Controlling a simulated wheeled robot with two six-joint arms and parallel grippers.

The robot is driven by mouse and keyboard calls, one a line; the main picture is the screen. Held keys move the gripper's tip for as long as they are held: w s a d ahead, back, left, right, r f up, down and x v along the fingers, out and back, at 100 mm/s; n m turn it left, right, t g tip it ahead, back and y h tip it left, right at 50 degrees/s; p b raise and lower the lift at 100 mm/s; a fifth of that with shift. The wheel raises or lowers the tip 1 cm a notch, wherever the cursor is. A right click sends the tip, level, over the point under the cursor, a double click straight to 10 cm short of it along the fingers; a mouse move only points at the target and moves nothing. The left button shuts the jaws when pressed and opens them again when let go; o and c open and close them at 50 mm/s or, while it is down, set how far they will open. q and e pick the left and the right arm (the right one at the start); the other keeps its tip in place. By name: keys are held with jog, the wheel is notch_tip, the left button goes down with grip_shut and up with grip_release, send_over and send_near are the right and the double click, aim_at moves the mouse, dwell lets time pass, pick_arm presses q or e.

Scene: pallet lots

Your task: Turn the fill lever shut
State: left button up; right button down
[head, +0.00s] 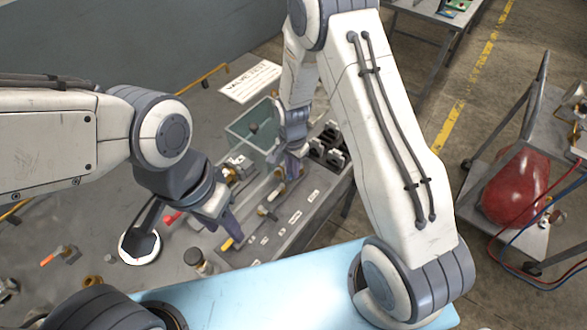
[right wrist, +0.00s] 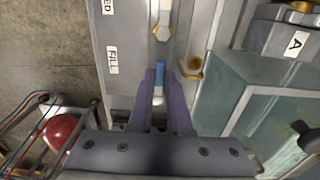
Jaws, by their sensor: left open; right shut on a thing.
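The fill lever (right wrist: 159,75) shows in the right wrist view as a short blue handle between my purple fingertips, beside the printed FILL label (right wrist: 112,60). My right gripper (right wrist: 160,95) is shut on it. The fingers hide part of the lever and its base. In the head view my right gripper (head: 291,165) reaches down at the far part of the bench, and the lever is hard to make out there. My left gripper (head: 231,230) is open over the near part of the bench, close to a small yellow handle (head: 227,244).
A clear-walled tank (right wrist: 225,100) stands right of the lever, with a brass elbow (right wrist: 191,68) between. A brass hex fitting (right wrist: 162,32) sits beyond the fingertips. The bench (head: 215,95) carries a VALVE sign (head: 250,80). A cart with a red tank (head: 515,188) stands right.

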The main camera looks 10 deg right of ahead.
jog(key=shift+w+r, duration=0.15)
jog(key=shift+w, duration=0.1)
jog(key=c, duration=0.8)
grip_release()
jog(key=shift+c, duration=0.2)
jog(key=shift+s, duration=0.1)
jog(key=shift+a, duration=0.1)
notch_tip(320, 180, up, 10)
jog(key=b, duration=0.2)
jog(key=shift+r, duration=0.15)
